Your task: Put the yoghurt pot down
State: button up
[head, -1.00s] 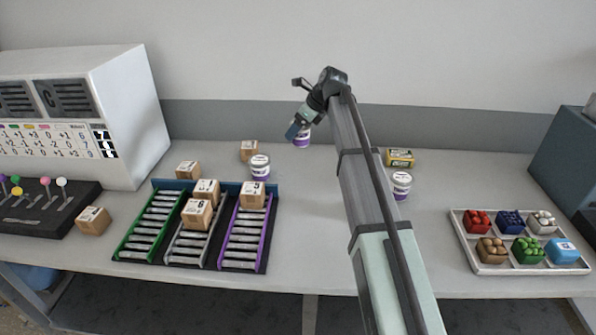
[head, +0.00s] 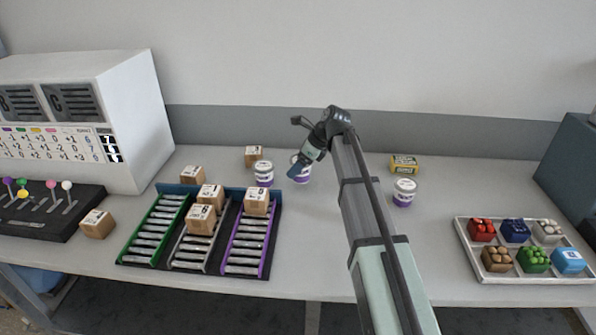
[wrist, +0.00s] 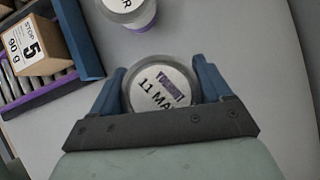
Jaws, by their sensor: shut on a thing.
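The yoghurt pot (head: 302,174) is a white and purple pot at the middle back of the table, partly hidden by my gripper. In the wrist view its round lid (wrist: 158,88) lies between the two blue fingers, with "11 MA" printed on it. My gripper (head: 294,169) is shut on this pot from above, and it also shows in the wrist view (wrist: 158,90). The pot looks upright. I cannot tell whether its base touches the table. A second pot (head: 264,174) stands just left of it, apart, and a third pot (head: 404,192) stands to the right of my arm.
Several cardboard boxes stand around the rack (head: 275,232) with green, grey and purple lanes at left. A yellow pack (head: 404,164) lies at the back right. A tray (head: 470,262) of small coloured goods is at far right. The table between rack and arm is clear.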

jog(key=shift+f, duration=1.3)
jog(key=shift+f, duration=0.1)
jog(key=o, duration=1.1)
jog(key=v, duration=1.2)
